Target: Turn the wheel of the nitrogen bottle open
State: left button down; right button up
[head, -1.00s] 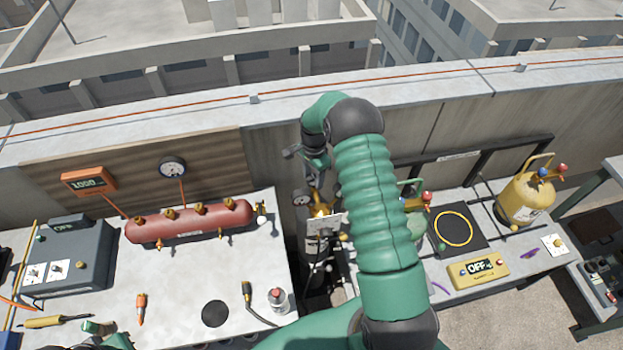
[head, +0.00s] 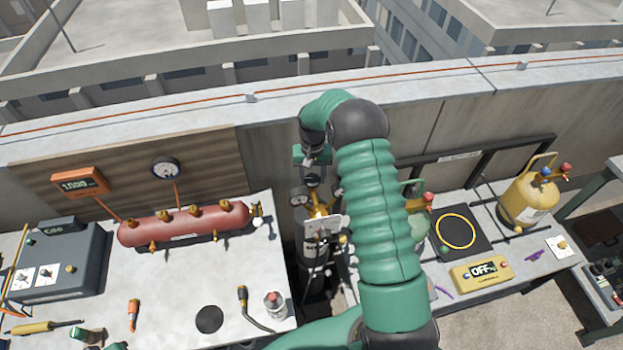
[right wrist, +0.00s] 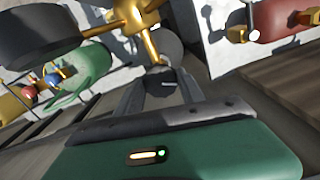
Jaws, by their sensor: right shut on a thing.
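The nitrogen bottle (head: 313,282) is a dark upright cylinder in the gap between the two benches. A brass valve with gauges (head: 299,200) sits on its top, and the brass body also shows in the right wrist view (right wrist: 143,22). My right gripper (head: 312,173) is above the valve, reaching down at its back. In the right wrist view its two fingers (right wrist: 163,92) are closed around a small dark grey part at the valve, which appears to be the wheel (right wrist: 168,88). My left gripper is not seen.
The left bench holds a red manifold (head: 185,222), a grey case (head: 55,262), a display (head: 80,184) and hand tools. The right bench holds a yellow bottle (head: 528,200), a black scale (head: 457,231) and a yellow OFF box (head: 481,272). My right arm covers part of this bench.

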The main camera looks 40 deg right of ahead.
jog(key=n, duration=0.5)
jog(key=shift+w+d+r+n+b, duration=0.2)
jog(key=shift+w+d+n+b, duration=0.05)
jog(key=shift+n+b, duration=0.1)
jog(key=n, duration=1.1)
jog(key=shift+a+n, duration=0.1)
jog(key=shift+n, duration=0.25)
jog(key=n+p, duration=0.1)
jog(key=n, duration=0.2)
jog(key=shift+f+n, duration=0.1)
jog(key=shift+n, duration=0.3)
jog(key=shift+f+n, duration=0.1)
jog(key=shift+n, duration=0.7)
jog(key=shift+a, duration=0.1)
jog(key=o, duration=1)
jog(key=shift+f, duration=0.1)
jog(key=o, duration=0.4)
jog(key=shift+w, duration=0.1)
jog(key=shift+c, duration=0.2)
